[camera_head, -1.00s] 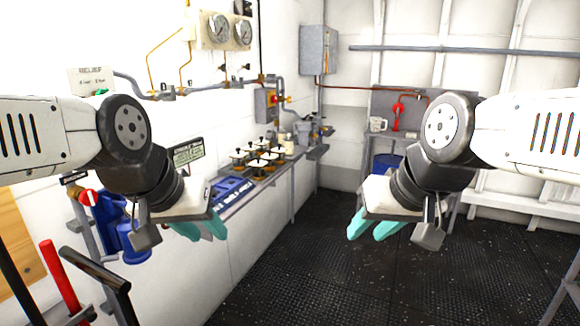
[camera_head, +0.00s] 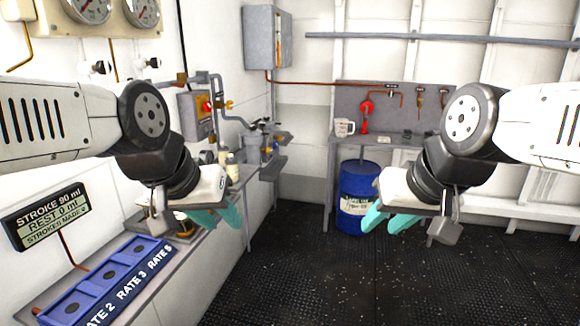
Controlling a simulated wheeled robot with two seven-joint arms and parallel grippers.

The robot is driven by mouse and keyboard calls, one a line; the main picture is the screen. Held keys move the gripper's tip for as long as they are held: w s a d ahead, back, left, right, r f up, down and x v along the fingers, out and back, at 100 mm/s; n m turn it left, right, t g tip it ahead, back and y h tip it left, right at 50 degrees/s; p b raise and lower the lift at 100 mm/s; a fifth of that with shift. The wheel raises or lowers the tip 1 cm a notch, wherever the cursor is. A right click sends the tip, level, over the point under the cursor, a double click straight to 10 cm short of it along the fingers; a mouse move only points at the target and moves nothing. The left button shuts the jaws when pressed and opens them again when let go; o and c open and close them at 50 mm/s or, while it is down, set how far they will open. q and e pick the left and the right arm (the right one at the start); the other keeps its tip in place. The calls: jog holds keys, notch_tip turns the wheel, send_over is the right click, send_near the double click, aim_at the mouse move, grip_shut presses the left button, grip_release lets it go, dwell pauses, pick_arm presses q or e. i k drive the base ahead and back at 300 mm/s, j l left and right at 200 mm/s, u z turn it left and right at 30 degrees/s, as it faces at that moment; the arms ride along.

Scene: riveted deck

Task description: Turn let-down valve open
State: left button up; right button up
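No valve in view is labelled as the let-down valve, so I cannot tell which one it is. A small yellow-handled fitting (camera_head: 229,105) sits on the grey pipework along the left wall. Two small valves with dark knobs (camera_head: 101,67) show under the gauges at upper left. My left gripper (camera_head: 216,216) hangs in front of the left bench, its teal fingers apart and empty. My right gripper (camera_head: 388,219) hangs in front of the blue drum, its teal fingers apart and empty. Neither visibly touches a valve.
A blue tray with rate labels (camera_head: 105,280) and a stroke display (camera_head: 45,216) are at lower left. A grey box with a red knob (camera_head: 196,117) is on the left wall. A blue drum (camera_head: 358,190) stands under the back bench (camera_head: 320,150). The dark floor (camera_head: 310,285) is clear.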

aim_at(230, 105)
jog(key=i+u, duration=0.15)
jog(key=i, duration=0.4)
jog(key=i+l+u, duration=0.15)
jog(key=i, duration=0.4)
jog(key=i+l+u, duration=0.15)
jog(key=i, duration=0.35)
